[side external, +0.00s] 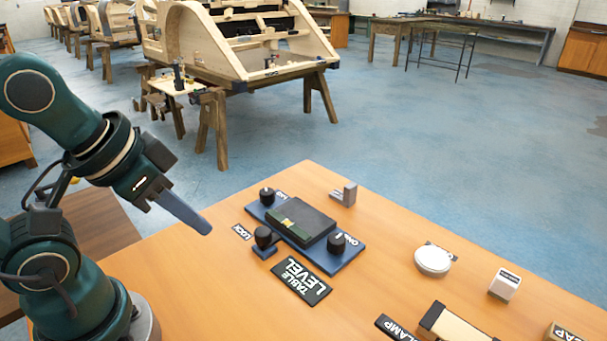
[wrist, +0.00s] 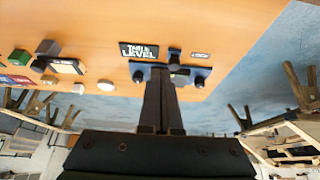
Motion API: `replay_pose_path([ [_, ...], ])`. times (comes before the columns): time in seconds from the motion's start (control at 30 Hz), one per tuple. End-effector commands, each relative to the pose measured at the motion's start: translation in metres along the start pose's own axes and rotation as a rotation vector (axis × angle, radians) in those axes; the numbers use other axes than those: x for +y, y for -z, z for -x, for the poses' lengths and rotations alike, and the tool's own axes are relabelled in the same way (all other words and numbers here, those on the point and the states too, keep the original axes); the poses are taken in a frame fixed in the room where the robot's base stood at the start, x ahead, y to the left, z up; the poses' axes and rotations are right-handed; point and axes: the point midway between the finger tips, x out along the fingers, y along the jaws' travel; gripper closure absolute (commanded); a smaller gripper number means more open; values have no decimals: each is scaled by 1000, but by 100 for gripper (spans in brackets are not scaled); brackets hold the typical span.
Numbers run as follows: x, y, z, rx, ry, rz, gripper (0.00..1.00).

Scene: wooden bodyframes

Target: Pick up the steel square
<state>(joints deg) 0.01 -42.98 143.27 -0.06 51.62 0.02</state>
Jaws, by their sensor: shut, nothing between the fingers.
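A small grey L-shaped metal piece (side external: 347,194), which looks like the steel square, stands on the wooden table near its far edge. It is behind the blue levelling plate in the side view, and I cannot make it out in the wrist view. My gripper (side external: 206,229) is shut and empty, held above the left part of the table. It is well apart from the square, with the blue plate between them. In the wrist view, my gripper's fingers (wrist: 160,72) lie together and cover part of the blue plate.
The blue plate (side external: 343,262) carries a dark block (side external: 304,222) and black knobs. A TABLE LEVEL sign (side external: 301,281) lies before it. A round white-topped disc (side external: 433,260), a white block (side external: 504,285) and a clamp (side external: 452,324) sit to the right. Bare table lies between plate and disc.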

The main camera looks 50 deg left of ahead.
Motion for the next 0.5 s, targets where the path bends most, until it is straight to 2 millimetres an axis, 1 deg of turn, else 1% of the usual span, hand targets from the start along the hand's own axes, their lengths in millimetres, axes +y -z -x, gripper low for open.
replay_pose_path([
  [0.37,0,0,0,1,1,0,100],
  [0.4,0,0,0,1,1,0,92],
  [0.47,0,0,0,1,1,0,69],
  [0.5,0,0,0,1,1,0,54],
])
